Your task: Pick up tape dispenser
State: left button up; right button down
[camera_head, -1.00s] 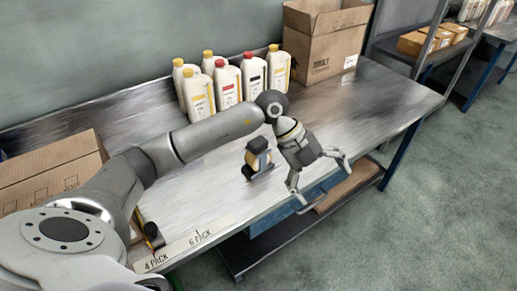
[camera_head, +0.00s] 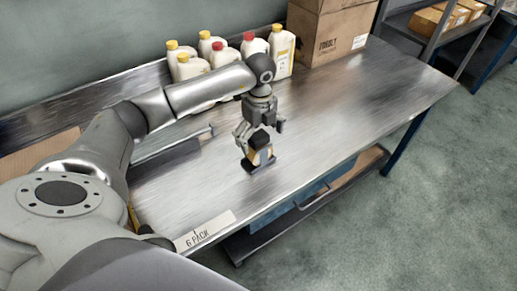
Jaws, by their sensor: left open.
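The tape dispenser (camera_head: 260,158) is a small black and tan thing standing on the metal table (camera_head: 330,125), near the middle of its front half. My left gripper (camera_head: 260,136) is open and points down right at the top of the dispenser, with its fingers on either side of the upper part. The gripper hides some of the dispenser's top, and I cannot tell if the fingers touch it. My right gripper is not in view.
Several white bottles (camera_head: 283,50) with yellow and red caps stand along the wall, beside a cardboard box (camera_head: 333,35). A label strip reading "6 PACK" (camera_head: 205,230) lies along the front edge. The table's right half is clear.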

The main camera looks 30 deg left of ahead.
pick_arm(q)
notch_tip(320, 180, down, 3)
jog(key=shift+s+a+f+p, duration=0.1)
jog(key=shift+s+f+p, duration=0.1)
jog(key=shift+p, duration=0.3)
jog(key=shift+w+f, duration=0.15)
jog(key=shift+f, duration=0.15)
jog(key=shift+c, duration=0.6)
jog(key=c, duration=1)
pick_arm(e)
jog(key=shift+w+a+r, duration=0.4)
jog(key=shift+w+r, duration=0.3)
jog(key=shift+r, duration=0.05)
